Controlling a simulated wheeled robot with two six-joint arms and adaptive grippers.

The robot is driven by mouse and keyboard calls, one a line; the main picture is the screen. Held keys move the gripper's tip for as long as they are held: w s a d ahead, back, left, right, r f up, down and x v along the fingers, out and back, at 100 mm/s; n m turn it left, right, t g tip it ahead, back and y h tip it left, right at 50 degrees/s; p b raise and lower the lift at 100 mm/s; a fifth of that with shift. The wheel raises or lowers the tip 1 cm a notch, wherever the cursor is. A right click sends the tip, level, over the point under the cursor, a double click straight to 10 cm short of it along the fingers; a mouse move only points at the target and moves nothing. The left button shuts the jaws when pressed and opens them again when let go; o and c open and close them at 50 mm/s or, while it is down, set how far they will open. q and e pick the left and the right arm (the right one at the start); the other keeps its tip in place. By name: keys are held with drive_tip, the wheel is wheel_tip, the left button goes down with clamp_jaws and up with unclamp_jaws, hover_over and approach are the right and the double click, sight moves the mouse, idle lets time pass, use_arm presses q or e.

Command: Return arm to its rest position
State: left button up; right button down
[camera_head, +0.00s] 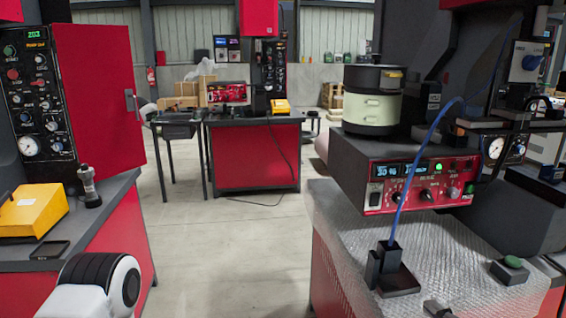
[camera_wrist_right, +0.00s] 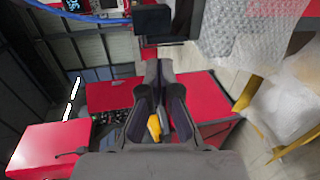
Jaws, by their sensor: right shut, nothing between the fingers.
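Most of the right arm is out of the head view. A white link of my left arm (camera_head: 95,285) with a black ring shows at the bottom left; the left gripper is not in view.
The bowl feeder (camera_head: 370,110) stands on its red-fronted control box (camera_head: 425,185). A black block (camera_head: 388,268) with a blue cable and a green button box (camera_head: 511,268) sit on the work surface. A yellow box (camera_head: 32,210) is on the left bench. The central floor is clear.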

drive_tip(key=s+a+f+g+p, duration=0.2)
drive_tip(key=s+f+g, duration=0.1)
drive_tip(key=f, duration=0.4)
drive_tip(key=s+a+f+g+p, duration=0.2)
drive_tip(key=s+f+g, duration=0.15)
drive_tip(key=f, duration=0.25)
drive_tip(key=s+f+m+g+h+p, duration=0.1)
drive_tip(key=s+f+m+g, duration=0.3)
drive_tip(key=s+m, duration=0.5)
drive_tip(key=s+f+m+g+h+p, duration=0.1)
drive_tip(key=s+f+m+g, duration=0.4)
drive_tip(key=s+f+m, duration=0.3)
drive_tip(key=s+m, duration=0.2)
drive_tip(key=m, duration=0.1)
drive_tip(key=shift+s+f+m+h, duration=0.15)
drive_tip(key=shift+m+h, duration=0.25)
